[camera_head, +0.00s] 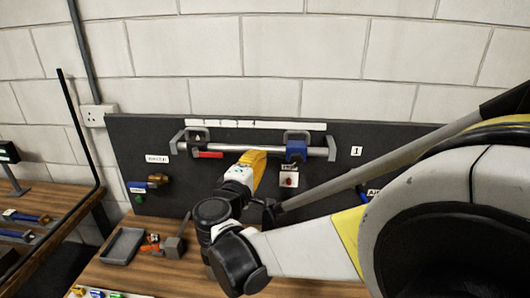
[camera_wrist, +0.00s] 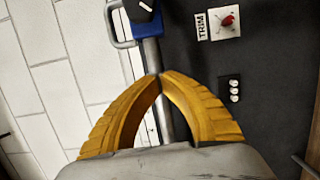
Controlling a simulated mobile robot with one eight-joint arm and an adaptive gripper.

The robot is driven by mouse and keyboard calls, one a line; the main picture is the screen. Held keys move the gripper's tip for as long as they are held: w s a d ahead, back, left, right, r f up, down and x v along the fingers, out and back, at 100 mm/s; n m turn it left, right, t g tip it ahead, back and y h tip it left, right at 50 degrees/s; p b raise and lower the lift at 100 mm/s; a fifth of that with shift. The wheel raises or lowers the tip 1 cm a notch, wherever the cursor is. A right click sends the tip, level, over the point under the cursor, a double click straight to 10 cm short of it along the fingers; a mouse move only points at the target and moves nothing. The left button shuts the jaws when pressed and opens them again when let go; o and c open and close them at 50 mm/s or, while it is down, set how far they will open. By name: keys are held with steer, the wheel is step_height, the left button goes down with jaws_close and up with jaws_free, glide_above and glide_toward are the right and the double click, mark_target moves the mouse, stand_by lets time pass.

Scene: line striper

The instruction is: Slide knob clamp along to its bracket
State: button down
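A silver rail (camera_head: 255,151) runs across the dark upright board. A blue clamp (camera_head: 296,151) sits on it toward the right, and the wrist view shows a black knob (camera_wrist: 144,7) on that clamp (camera_wrist: 149,29). My gripper (camera_wrist: 158,76) has yellow fingers whose tips meet over the rail, apart from the clamp. Nothing shows between them. In the head view my gripper (camera_head: 254,156) is left of the blue clamp.
A red TRIM switch (camera_head: 289,180) is below the blue clamp. A brass valve (camera_head: 157,180) is at the board's left. A grey tray (camera_head: 122,246) lies on the wooden bench.

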mark_target(296, 163)
steer(key=shift+w+d+b, duration=0.2)
steer(key=shift+d, duration=0.85)
steer(key=shift+w+d+b, duration=0.15)
steer(key=shift+d, duration=0.9)
steer(key=shift+d, duration=0.1)
steer(key=d, duration=0.6)
steer(key=shift+s, duration=0.15)
steer(key=shift+a, duration=0.15)
